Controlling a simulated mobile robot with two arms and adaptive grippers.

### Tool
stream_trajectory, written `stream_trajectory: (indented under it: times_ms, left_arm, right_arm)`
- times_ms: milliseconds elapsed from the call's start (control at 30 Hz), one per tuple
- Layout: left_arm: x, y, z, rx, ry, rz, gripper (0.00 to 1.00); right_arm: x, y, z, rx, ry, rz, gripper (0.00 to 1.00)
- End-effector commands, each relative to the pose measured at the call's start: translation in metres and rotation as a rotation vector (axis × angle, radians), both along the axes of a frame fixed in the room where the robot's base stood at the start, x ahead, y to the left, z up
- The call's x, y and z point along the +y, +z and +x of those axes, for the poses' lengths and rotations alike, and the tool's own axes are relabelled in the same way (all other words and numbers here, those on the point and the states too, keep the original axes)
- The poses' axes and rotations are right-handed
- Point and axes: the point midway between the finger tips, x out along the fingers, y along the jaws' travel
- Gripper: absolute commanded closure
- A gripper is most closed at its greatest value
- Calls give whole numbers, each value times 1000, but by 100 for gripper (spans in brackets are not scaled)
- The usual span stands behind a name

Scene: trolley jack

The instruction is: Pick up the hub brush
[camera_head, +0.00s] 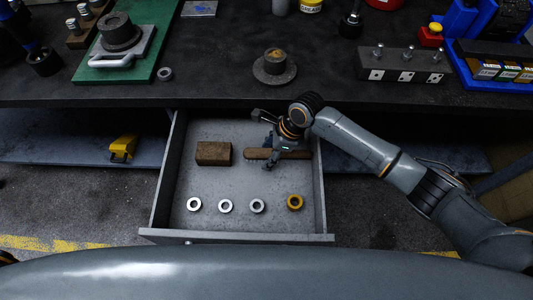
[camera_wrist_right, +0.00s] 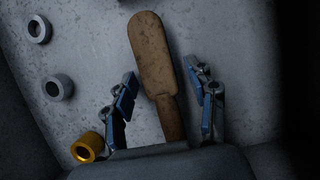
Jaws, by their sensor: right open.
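The hub brush (camera_head: 296,155) is a flat brown wooden piece lying in the open drawer, partly hidden under my right gripper in the head view. In the right wrist view the brush (camera_wrist_right: 152,50) shows its wide rounded end away from me and its narrower handle towards me. Bristles do not show. My right gripper (camera_head: 270,153) is over the brush with its fingers apart. In the right wrist view the blue-padded fingers of the gripper (camera_wrist_right: 160,80) stand on either side of the brush, with visible gaps. My left gripper is not in view.
The drawer (camera_head: 235,235) also holds a brown block (camera_head: 213,153), several grey rings (camera_head: 225,206) and a yellow ring (camera_head: 295,202). Its walls stand close around them. The dark bench (camera_head: 210,80) overhangs the drawer's back, with a flanged hub (camera_head: 275,68) on it.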

Motion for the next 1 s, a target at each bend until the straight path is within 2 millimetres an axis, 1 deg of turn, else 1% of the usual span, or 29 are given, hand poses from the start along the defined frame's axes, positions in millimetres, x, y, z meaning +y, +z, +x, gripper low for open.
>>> stream_trajectory:
  times_ms: [33, 67, 100, 167, 200, 267, 300, 333, 600, 767, 867, 1000]
  left_arm:
    - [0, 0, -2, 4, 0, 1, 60]
    - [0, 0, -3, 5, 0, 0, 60]
    - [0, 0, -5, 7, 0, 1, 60]
    - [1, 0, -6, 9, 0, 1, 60]
    - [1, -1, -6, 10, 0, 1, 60]
    - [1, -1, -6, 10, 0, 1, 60]
    - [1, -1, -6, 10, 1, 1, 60]
    - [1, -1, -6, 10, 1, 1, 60]
    - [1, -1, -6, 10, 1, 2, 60]
    - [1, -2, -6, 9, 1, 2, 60]
    - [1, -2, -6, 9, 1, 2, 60]
    - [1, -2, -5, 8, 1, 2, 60]
  right_arm:
    - [0, 0, 0, 0, 0, 0, 43]
    - [0, 0, 0, 0, 0, 0, 47]
    - [0, 0, 0, 0, 0, 0, 56]
    - [0, 0, 0, 0, 0, 0, 68]
    - [0, 0, 0, 0, 0, 0, 76]
    - [0, 0, 0, 0, 0, 0, 88]
    - [0, 0, 0, 0, 0, 0, 96]
    - [0, 0, 0, 0, 0, 0, 100]
    - [0, 1, 0, -1, 0, 2, 100]
    - [3, 7, -2, 0, 0, 5, 100]
    - [3, 18, -3, -1, 1, 5, 100]
    - [3, 39, -2, -3, 0, 5, 100]
